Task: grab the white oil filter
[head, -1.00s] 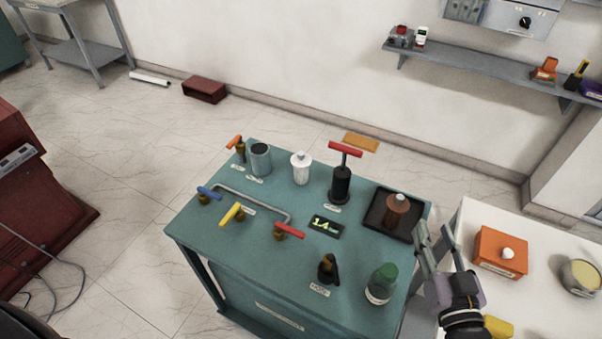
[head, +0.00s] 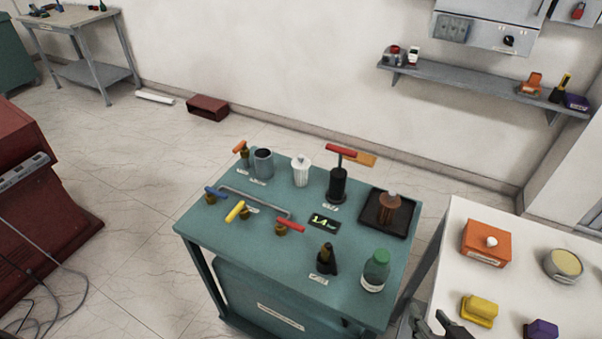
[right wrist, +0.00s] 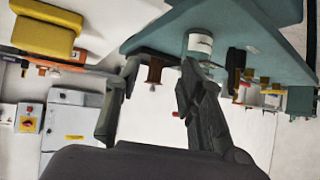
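The white oil filter (head: 301,171) is a ribbed white cylinder with a small top knob. It stands upright near the back of the teal table (head: 215,232), between a grey cup (head: 263,164) and a black pump with a red handle (head: 339,185). My right gripper (head: 430,322) is at the bottom edge of the head view, beside the table's front right corner and well away from the filter. In the right wrist view its two fingers (right wrist: 160,75) are apart with nothing between them. I cannot make out the filter in that view. My left gripper is not in view.
A green-capped bottle (head: 376,271) and a dark bottle (head: 326,258) stand near the front. A black tray (head: 405,226) holds a brown bushing. Valves with coloured handles and a pipe (head: 250,201) occupy the left. A white table (head: 462,222) stands at right.

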